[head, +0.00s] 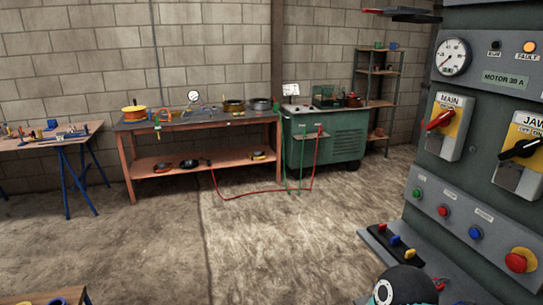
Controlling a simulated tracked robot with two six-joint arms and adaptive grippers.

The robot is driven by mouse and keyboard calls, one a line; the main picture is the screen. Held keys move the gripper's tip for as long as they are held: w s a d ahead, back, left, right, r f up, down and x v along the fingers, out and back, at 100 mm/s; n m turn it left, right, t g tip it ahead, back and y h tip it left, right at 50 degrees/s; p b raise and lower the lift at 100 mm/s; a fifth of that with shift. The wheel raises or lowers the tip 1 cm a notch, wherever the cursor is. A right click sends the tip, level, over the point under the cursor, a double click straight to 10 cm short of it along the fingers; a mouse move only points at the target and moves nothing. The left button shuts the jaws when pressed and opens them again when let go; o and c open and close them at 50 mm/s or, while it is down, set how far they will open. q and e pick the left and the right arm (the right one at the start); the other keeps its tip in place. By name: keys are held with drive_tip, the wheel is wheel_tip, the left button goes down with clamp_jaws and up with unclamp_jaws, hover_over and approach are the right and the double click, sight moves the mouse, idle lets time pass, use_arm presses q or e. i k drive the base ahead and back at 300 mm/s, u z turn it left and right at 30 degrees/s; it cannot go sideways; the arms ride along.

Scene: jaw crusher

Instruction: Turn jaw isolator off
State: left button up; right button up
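The jaw isolator (519,149) is at the right edge of the head view, on the grey control panel. It has a black rotary handle on a yellow plate labelled "JAW", with part of the label cut off by the frame edge. The handle lies slanted, close to horizontal; the picture is too small to tell its marked position surely. To its left is the main isolator (440,120), with a slanted red handle on a yellow plate labelled "MAIN". Neither of my grippers is in view. A dark rounded arm part, apparently mine, shows at the bottom right.
The panel carries a gauge (453,57), an orange fault lamp (529,47), coloured push buttons (442,211) and a red emergency stop (520,260). A dark ledge with coloured levers (395,241) juts out below. A workbench (200,121) and green cabinet (325,150) stand behind. The middle floor is clear.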

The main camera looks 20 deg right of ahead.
sight(524, 148)
drive_tip(key=z, duration=0.5)
drive_tip(key=i, duration=1)
drive_tip(key=z, duration=0.75)
drive_tip(key=k, duration=0.7)
drive_tip(key=z, duration=0.2)
drive_tip(key=i, duration=0.8)
drive_tip(key=u, duration=0.15)
